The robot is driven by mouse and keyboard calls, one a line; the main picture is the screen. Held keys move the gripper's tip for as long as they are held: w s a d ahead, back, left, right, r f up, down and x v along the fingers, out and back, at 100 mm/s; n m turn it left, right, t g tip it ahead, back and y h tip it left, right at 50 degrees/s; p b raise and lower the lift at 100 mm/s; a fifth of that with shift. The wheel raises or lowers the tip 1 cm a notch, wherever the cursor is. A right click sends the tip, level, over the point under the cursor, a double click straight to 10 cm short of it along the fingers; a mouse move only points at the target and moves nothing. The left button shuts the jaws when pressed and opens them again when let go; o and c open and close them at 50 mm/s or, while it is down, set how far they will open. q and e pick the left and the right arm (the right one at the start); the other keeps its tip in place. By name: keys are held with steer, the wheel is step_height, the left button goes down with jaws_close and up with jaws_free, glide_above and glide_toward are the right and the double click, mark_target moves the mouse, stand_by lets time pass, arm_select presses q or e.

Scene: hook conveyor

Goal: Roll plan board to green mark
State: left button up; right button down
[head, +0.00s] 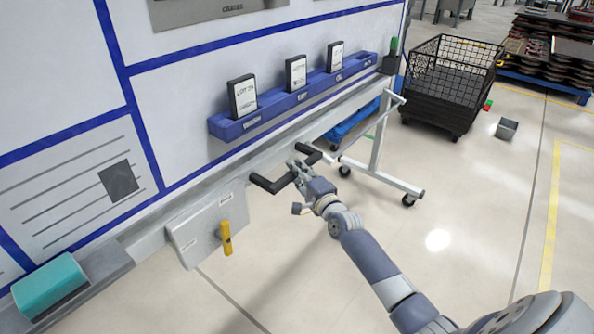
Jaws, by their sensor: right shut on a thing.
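The plan board (190,105) is a large white panel with blue lines, filling the left of the head view. It stands on a grey wheeled frame (377,150). A black handle (263,184) sticks out below its lower rail. My right gripper (303,174) is shut on this handle, around its middle. A yellow lever (226,238) hangs down on a pale labelled plate left of the handle. My left gripper is out of view.
A blue rack (290,102) on the board holds three cards. A teal block (48,284) sits on the lower ledge. A black mesh cart (452,85) and a small grey box (507,128) stand behind right. Open floor lies right of the board.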

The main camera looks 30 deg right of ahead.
steer(key=shift+f, duration=0.1)
steer(key=c, duration=1.5)
jaws_free()
steer(key=shift+s, duration=0.1)
steer(key=s, duration=1.1)
steer(key=shift+s+a, duration=0.25)
steer(key=shift+s, duration=0.15)
